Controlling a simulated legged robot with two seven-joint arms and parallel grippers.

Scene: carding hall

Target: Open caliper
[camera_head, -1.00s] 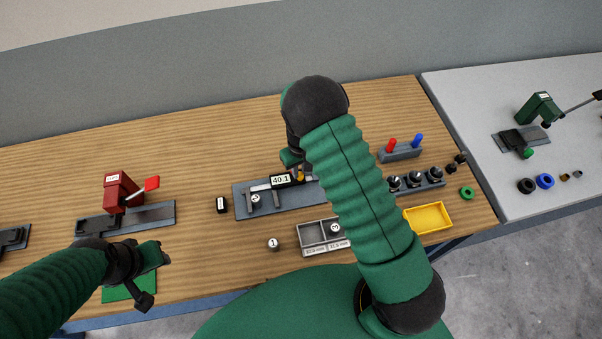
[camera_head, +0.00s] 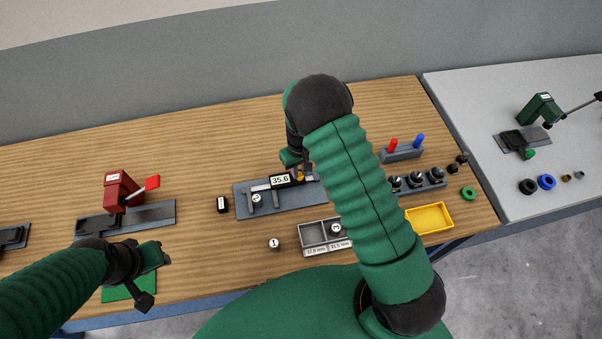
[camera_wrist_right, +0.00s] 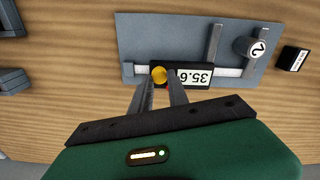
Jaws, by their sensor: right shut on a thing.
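The caliper (camera_head: 262,187) lies on a grey-blue plate (camera_head: 310,199) at the middle of the wooden bench; its display (camera_head: 280,181) reads 35.6. A cylinder marked 2 (camera_head: 256,198) stands by its left jaw, and a gap separates it from the sliding jaw (camera_head: 277,199). In the right wrist view, the caliper (camera_wrist_right: 140,70) has a yellow knob (camera_wrist_right: 159,74) beside the display. My right gripper (camera_wrist_right: 161,88) is shut on that knob. My left gripper (camera_head: 160,256) hangs at the lower left, away from the caliper; its fingers are unclear.
A cylinder marked 1 (camera_head: 274,244) stands in front of the plate, left of a two-compartment grey tray (camera_head: 312,230) with another cylinder. A black block (camera_head: 222,204), red device (camera_head: 121,190), yellow tray (camera_head: 429,219) and socketed rack (camera_head: 432,184) surround it.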

